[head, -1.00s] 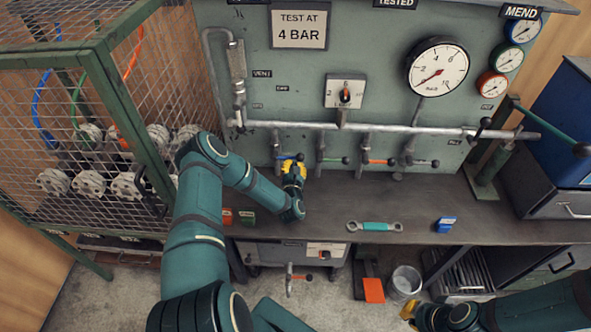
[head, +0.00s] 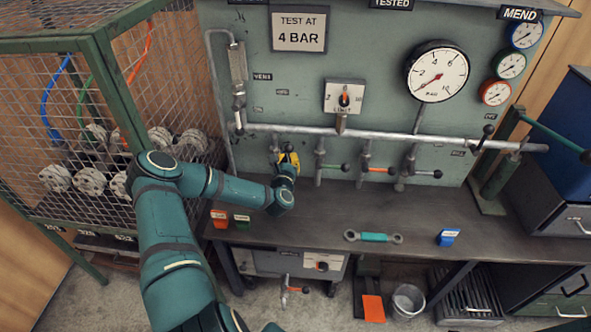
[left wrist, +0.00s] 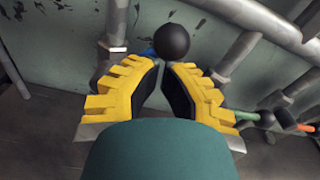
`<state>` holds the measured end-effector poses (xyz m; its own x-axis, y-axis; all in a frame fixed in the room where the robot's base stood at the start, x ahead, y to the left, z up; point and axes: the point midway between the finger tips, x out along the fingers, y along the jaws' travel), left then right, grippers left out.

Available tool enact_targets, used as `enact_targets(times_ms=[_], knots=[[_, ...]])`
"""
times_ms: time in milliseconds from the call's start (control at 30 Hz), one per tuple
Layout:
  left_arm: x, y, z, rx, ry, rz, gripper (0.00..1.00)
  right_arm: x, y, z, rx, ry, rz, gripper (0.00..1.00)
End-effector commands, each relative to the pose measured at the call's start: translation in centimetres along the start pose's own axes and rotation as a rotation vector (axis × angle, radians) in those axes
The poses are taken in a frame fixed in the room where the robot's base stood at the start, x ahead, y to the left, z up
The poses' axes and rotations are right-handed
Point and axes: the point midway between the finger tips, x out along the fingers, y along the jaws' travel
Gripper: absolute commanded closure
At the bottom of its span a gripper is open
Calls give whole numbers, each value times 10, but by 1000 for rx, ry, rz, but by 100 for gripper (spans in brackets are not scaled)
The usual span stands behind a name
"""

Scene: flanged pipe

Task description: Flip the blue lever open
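The blue lever's black ball knob (left wrist: 172,42) shows in the left wrist view at the tips of my left gripper (left wrist: 162,66). A small bit of the blue lever (left wrist: 148,52) shows behind the left finger; the rest is hidden. The two yellow fingers with black pads have a gap between them, and the ball sits at the far end of this gap. I cannot tell whether they touch it. In the head view, my left gripper (head: 288,160) is at the leftmost valve below the horizontal pipe. My right gripper is out of view.
Neighbouring levers, one green (head: 330,167) and one orange (head: 376,169), stand close to the right on the pipe (head: 400,133). A mesh cage (head: 103,95) stands left.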

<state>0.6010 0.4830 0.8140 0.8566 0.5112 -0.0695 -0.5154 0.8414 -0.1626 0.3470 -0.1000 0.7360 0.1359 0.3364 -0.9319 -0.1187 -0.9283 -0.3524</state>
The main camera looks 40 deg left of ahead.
Motion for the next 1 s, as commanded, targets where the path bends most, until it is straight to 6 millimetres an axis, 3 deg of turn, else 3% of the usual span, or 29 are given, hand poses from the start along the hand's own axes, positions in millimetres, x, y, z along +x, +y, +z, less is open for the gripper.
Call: enact_targets(times_ms=[233,1000], knots=[[3,13,12,2,-2,1,100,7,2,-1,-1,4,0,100],[3,20,20,3,-1,2,100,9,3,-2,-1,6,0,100]])
